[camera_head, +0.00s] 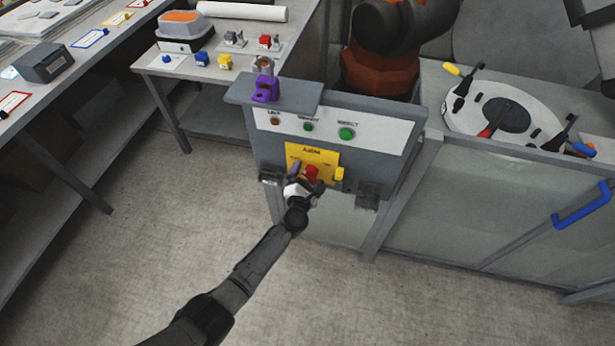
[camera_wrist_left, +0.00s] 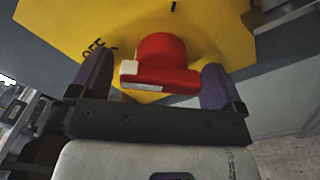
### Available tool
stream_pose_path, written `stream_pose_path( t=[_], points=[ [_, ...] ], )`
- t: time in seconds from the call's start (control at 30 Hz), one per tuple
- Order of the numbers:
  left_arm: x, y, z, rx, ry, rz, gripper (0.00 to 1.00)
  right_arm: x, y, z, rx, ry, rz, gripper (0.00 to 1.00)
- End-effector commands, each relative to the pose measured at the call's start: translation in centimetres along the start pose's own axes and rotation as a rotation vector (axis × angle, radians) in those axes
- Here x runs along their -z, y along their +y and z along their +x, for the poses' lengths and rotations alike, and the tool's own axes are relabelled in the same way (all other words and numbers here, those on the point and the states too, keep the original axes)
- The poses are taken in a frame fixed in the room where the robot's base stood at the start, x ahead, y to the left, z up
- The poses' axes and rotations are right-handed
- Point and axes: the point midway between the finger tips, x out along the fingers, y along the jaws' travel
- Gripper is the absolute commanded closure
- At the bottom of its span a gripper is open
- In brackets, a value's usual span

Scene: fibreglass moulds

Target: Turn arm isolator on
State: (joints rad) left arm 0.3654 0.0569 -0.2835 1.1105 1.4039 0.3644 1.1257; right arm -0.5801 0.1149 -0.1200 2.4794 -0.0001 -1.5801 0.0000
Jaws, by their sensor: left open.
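The arm isolator is a red rotary knob (camera_head: 312,172) on a yellow plate (camera_head: 318,156) on the front of a grey control panel. In the left wrist view the red knob (camera_wrist_left: 160,64) has a white mark at its left end. The word OFF shows on the yellow plate (camera_wrist_left: 70,22) to the left of the knob. My left gripper (camera_head: 307,178) is open, with one finger on each side of the knob. In the left wrist view the left gripper (camera_wrist_left: 160,85) shows gaps between its fingers and the knob. My right gripper is not in view.
The panel (camera_head: 384,163) carries a green button (camera_head: 346,134) above the plate. A purple padlock-like piece (camera_head: 265,90) sits on its top ledge. A fenced cell with a white round mould (camera_head: 535,112) is at the right. Benches with parts stand at the left.

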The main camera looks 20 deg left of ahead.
Motion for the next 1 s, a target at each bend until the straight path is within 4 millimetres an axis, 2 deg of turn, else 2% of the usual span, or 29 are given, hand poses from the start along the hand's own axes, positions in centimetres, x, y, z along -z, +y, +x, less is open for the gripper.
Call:
stream_pose_path(
  t=[0.2,0.7,1.0],
  points=[
    [-0.03,0.01,0.01,0.0,0.0,0.0,0.06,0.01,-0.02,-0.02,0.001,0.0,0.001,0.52],
    [-0.04,0.01,-0.01,0.0,-0.001,0.0,0.54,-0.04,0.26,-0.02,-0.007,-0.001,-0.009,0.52],
    [-0.15,0.08,-0.01,0.0,-0.001,0.047,0.55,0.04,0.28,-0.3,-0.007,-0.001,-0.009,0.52]
  ],
)
